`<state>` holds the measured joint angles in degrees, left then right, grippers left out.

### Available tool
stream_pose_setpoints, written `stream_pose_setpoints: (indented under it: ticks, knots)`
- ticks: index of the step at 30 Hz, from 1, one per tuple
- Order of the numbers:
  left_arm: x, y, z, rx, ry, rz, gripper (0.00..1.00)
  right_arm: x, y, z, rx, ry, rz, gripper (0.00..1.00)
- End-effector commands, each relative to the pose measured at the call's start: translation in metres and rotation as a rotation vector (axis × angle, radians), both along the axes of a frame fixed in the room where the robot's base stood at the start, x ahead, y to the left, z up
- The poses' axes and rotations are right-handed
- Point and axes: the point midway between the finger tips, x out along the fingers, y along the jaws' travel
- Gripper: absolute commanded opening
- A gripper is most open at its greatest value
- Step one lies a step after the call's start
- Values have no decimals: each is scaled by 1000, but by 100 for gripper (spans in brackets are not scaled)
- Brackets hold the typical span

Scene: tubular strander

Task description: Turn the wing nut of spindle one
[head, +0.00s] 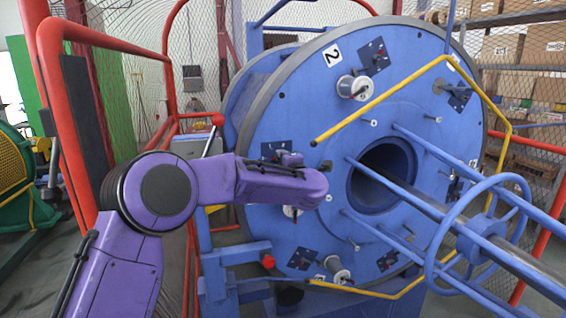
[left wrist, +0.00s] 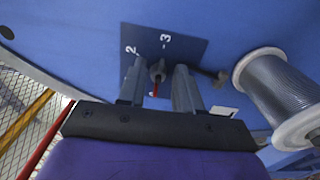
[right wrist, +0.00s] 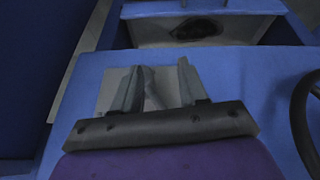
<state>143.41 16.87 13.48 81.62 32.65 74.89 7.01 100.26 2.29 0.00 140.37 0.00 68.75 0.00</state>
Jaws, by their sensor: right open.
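The wing nut (left wrist: 157,70) is a small grey fitting on a dark blue plate (left wrist: 188,48) marked with numbers 2 and 3. A red mark shows just below it. My left gripper (left wrist: 159,86) is open, with one finger on each side of the nut and visible gaps; I cannot tell if the fingers touch the plate. In the head view my purple left arm reaches to the left part of the big blue disc (head: 395,75), hiding the fingers. My right gripper (right wrist: 157,84) is open and empty in the right wrist view, in front of a blue surface with a grey patch.
A wire spool (left wrist: 280,92) sits right of the left fingers. A yellow bent bar (head: 385,95) and blue rods (head: 440,150) stand in front of the disc. A red frame (head: 55,120) is at the left. A black ring (right wrist: 308,120) lies right of my right gripper.

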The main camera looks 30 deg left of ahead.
Motion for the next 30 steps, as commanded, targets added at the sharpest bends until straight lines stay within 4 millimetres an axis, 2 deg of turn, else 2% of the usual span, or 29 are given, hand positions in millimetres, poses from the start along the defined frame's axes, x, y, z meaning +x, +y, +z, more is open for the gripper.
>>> stream_pose_setpoints:
  ticks: [4,9,15,30]
  knots:
    - [-14,-18,-2,1,-1,-4,34,0,0,-9,0,0,0,43]
    - [-42,-50,-2,2,-2,-4,34,0,0,-19,0,0,0,43]
    - [-64,-75,-1,1,-1,-1,34,0,0,-24,0,0,0,43]
    - [-68,-79,0,-1,1,0,34,0,0,-24,0,0,0,43]
